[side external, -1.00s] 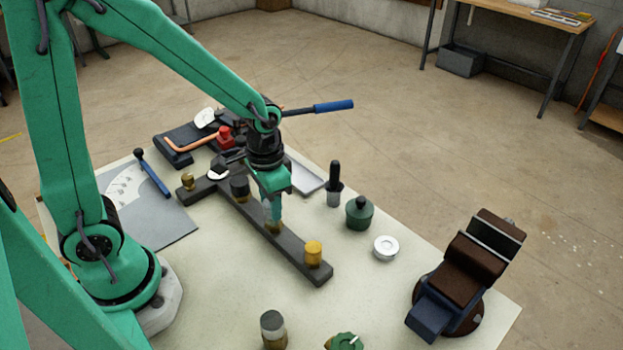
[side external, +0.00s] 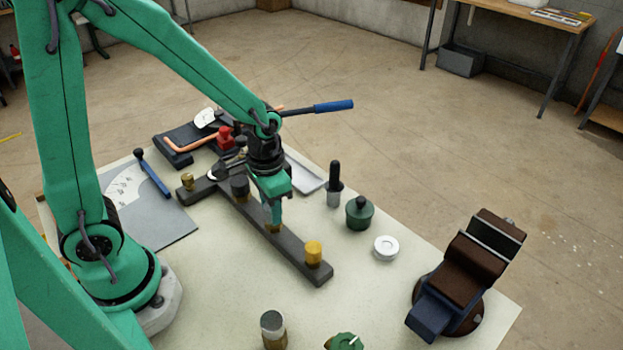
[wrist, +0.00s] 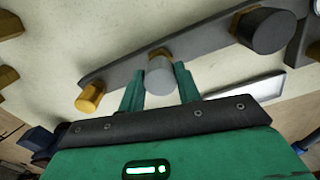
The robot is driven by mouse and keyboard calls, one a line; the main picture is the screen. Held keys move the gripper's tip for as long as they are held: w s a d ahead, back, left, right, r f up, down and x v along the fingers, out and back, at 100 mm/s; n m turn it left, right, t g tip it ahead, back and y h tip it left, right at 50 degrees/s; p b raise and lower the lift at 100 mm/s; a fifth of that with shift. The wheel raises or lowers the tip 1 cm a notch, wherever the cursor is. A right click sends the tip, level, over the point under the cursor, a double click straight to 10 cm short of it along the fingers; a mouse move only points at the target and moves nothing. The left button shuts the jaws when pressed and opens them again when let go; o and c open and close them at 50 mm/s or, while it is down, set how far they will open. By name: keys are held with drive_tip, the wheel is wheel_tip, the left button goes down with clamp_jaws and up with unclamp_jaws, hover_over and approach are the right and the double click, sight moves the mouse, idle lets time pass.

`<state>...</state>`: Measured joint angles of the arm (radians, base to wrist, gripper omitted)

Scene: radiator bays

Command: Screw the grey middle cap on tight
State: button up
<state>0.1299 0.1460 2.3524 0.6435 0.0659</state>
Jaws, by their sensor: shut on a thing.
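The grey middle cap (wrist: 160,76) sits between the two teal fingers of my gripper (wrist: 158,84) in the wrist view, on the middle brass fitting of a dark bar (wrist: 200,42). My gripper (side external: 273,208) points down over the bar (side external: 300,262) in the side view and is shut on the cap. I cannot tell from these frames how far the cap is threaded on.
On the same bar, a yellow cap (side external: 313,253) stands at the near end and a larger dark grey cap (side external: 239,187) at the far side. A green pot (side external: 359,213), a white ring (side external: 386,248) and a vise (side external: 470,265) stand to the right.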

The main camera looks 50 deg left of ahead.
drive_tip(key=o, duration=1.1)
drive_tip(key=shift+r, duration=3.9)
drive_tip(key=shift+c, duration=1.1)
drive_tip(key=shift+w+r+n, duration=0.1)
drive_tip(key=shift+r+n, duration=0.65)
drive_tip(key=shift+n, duration=0.35)
drive_tip(key=shift+f, duration=0.2)
